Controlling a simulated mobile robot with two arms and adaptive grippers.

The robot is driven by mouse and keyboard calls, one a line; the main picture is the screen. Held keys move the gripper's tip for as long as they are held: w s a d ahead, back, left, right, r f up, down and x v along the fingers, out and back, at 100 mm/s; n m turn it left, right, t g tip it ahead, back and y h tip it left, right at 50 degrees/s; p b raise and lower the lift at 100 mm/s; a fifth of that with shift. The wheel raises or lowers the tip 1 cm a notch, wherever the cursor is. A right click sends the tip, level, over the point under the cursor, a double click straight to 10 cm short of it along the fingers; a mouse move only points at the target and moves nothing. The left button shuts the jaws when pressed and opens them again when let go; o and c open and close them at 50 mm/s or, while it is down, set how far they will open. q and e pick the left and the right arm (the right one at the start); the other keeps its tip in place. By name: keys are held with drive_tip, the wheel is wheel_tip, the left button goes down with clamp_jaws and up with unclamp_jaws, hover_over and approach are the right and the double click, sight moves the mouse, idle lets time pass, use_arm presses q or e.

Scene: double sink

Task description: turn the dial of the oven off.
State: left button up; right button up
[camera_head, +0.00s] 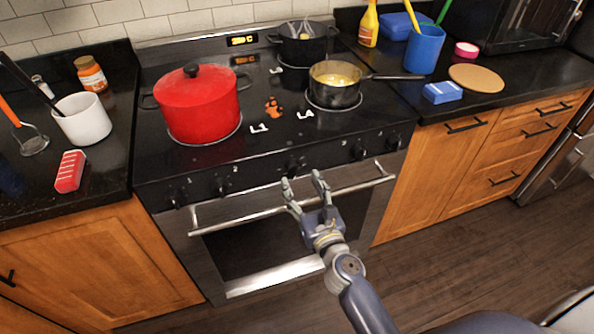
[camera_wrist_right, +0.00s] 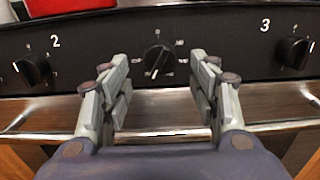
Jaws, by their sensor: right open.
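The oven's front panel carries a row of black dials. The middle dial (camera_wrist_right: 158,58), with white markings around it, sits between the panel numbers 2 and 3; it also shows in the head view (camera_head: 293,166). Its pointer line looks tilted, but I cannot read its setting. My right gripper (camera_head: 303,180) is open and empty in front of the panel. In the right wrist view its fingers (camera_wrist_right: 158,76) stand on either side of the middle dial, apart from it. My left gripper is not in view.
The oven door handle (camera_head: 245,211) runs below the dials, close to my right gripper. Dials marked 2 (camera_wrist_right: 34,68) and 3 (camera_wrist_right: 294,49) flank the middle one. A red pot (camera_head: 196,107) and a saucepan (camera_head: 334,92) stand on the cooktop.

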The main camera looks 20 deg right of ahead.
sight(297, 175)
drive_tip(key=shift+w+a, duration=0.1)
drive_tip(key=shift+w, duration=2.05)
drive_tip(key=c, duration=1.1)
